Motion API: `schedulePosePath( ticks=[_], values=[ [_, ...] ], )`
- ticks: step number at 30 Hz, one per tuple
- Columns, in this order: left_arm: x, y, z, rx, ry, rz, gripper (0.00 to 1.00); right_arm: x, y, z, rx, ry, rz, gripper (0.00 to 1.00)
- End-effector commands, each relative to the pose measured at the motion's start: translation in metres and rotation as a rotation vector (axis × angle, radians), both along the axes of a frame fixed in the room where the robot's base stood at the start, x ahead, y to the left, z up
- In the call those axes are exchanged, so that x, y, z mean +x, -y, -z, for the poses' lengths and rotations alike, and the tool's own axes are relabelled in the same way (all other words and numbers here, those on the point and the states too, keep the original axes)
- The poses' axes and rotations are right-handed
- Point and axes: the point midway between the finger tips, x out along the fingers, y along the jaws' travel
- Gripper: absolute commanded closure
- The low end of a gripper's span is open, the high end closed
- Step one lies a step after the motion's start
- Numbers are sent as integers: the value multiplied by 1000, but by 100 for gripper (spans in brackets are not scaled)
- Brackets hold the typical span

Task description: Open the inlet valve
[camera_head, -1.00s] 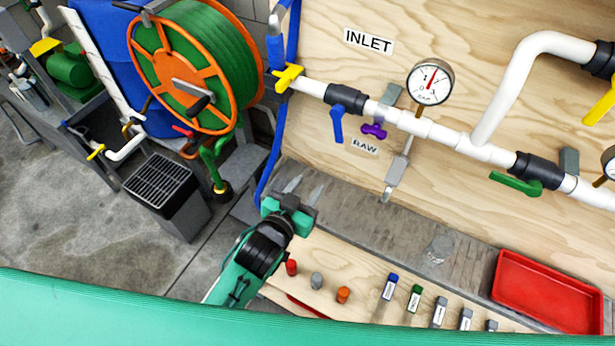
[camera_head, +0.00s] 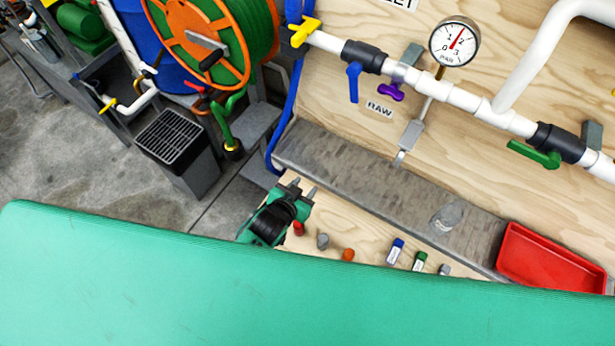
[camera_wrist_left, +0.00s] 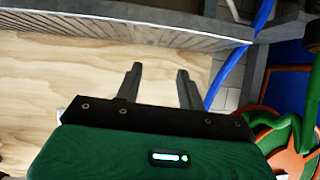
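The white inlet pipe runs along the plywood panel, under a label partly cut off at the top. It carries a yellow handle (camera_head: 304,31) at its left end, a black valve body (camera_head: 364,57) with a blue handle (camera_head: 353,82) hanging down, and a purple handle (camera_head: 391,92) above the RAW label. Which of these is the inlet valve is not labelled clearly. My left gripper (camera_head: 304,187) is open and empty, below and apart from the pipe, near the bench's left end. Its two spread fingers also show in the left wrist view (camera_wrist_left: 158,88). My right gripper is not in view.
A pressure gauge (camera_head: 455,42) stands above the pipe; a green-handled valve (camera_head: 534,154) is further right. A grey ledge (camera_head: 360,170), small caps and bottles, and a red tray (camera_head: 550,258) lie below. An orange-green hose reel (camera_head: 205,40) and a dark bin (camera_head: 175,150) stand left.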

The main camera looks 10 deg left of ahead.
Motion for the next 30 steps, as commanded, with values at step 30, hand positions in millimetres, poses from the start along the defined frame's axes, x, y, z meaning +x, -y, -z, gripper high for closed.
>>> schedulePosePath(
  ticks=[30],
  values=[
    [-68,-75,-7,97,-339,-144,61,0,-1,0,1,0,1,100]
  ],
)
